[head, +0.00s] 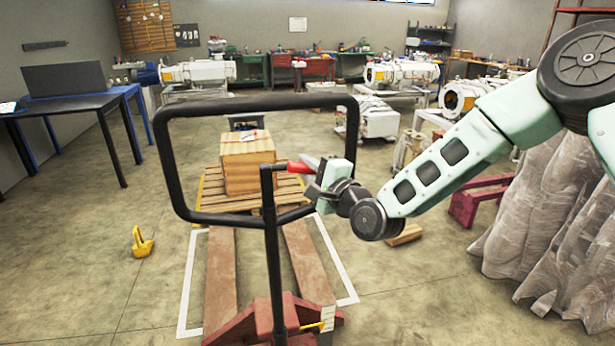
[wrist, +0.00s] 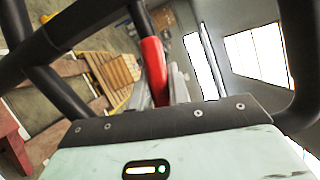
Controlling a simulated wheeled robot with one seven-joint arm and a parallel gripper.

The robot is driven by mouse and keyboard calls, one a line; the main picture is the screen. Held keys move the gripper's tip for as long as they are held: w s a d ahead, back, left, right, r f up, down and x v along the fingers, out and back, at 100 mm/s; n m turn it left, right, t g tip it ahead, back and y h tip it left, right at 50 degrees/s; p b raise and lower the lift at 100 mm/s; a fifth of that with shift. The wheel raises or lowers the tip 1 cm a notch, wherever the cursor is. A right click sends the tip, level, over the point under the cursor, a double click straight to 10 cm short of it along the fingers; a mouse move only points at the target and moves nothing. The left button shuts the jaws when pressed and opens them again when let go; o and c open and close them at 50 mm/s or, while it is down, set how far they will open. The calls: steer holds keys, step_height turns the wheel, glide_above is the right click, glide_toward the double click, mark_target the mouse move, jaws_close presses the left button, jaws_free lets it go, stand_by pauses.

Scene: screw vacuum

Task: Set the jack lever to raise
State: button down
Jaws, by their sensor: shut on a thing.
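The jack's red lever (head: 299,167) sits at the top of the black shaft, inside the black handle loop (head: 255,104). My gripper (head: 313,178) is at the lever from the right, shut on it. In the wrist view the red lever (wrist: 153,66) stands up beyond the gripper body, with part of a grey finger (wrist: 178,84) beside it. The lever's far end and the exact finger contact are partly hidden. The pallet jack's red base (head: 250,322) stands below, with its forks pointing toward the pallet.
A wooden pallet (head: 212,200) carrying a wooden crate (head: 247,175) stands beyond the forks. White lines (head: 190,290) mark the floor around them. A yellow object (head: 142,243) lies at left. Draped sheeting (head: 550,230) stands at right. Floor on the left is mostly clear.

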steer(key=shift+f+m+b, duration=0.5)
steer(key=shift+f+b, duration=0.2)
steer(key=shift+r+t, duration=0.1)
steer(key=shift+t, duration=0.2)
steer(key=c, duration=1.3)
jaws_free()
steer(key=shift+s, duration=0.1)
steer(key=b+v, duration=0.3)
steer(key=v, duration=1.4)
steer(key=shift+d, duration=0.15)
